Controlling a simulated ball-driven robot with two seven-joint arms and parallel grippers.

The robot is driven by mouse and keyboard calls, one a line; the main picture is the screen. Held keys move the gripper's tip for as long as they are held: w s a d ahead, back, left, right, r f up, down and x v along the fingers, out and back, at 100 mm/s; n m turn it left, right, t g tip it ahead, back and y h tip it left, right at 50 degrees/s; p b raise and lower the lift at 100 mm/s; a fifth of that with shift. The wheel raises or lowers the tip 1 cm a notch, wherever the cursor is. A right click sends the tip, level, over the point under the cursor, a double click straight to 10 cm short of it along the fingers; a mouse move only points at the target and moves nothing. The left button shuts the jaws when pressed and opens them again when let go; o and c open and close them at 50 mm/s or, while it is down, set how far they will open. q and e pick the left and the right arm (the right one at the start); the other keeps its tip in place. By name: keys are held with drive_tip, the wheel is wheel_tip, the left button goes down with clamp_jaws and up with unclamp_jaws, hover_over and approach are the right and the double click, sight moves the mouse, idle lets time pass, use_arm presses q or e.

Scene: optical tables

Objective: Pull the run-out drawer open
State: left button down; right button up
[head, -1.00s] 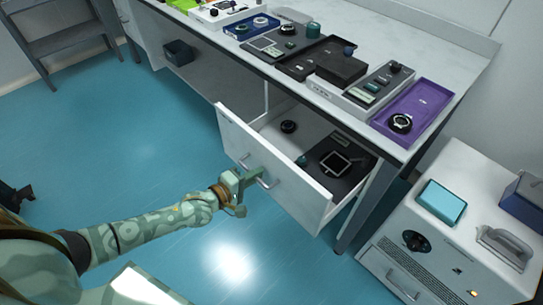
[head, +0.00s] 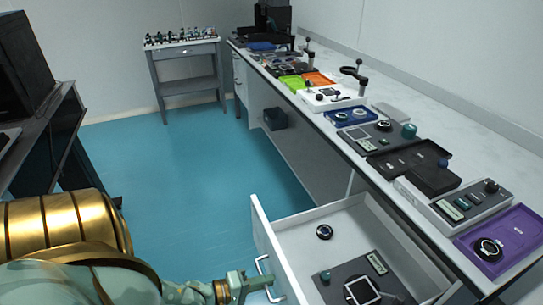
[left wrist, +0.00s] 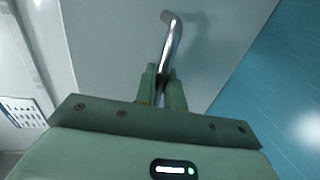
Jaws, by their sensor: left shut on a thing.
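The white drawer (head: 262,237) under the long bench stands pulled out, with its inside visible from above. Its metal bar handle (head: 262,266) is on the front panel and also shows in the left wrist view (left wrist: 173,40). My left gripper (head: 268,281) is at the handle. In the left wrist view its two fingers (left wrist: 162,90) are closed around the bar's lower part. Inside the drawer lie a black round part (head: 324,232), a small teal knob (head: 325,276) and a dark panel with a square frame (head: 362,291). My right gripper is not in view.
The bench top (head: 440,135) carries trays and instruments, including a purple tray (head: 510,232) at the near right. A small side table (head: 185,50) stands at the back. A dark desk (head: 45,130) is at left. Blue floor (head: 190,170) lies clear between them.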

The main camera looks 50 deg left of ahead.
use_arm(q)
drive_tip(key=shift+s, duration=0.1)
drive_tip(key=c, duration=1.6)
unclamp_jaws()
drive_tip(key=p+v, duration=0.2)
drive_tip(key=v, duration=1.4)
drive_tip(key=shift+s+p, duration=0.15)
drive_tip(key=shift+p, duration=0.25)
drive_tip(key=shift+f, duration=0.1)
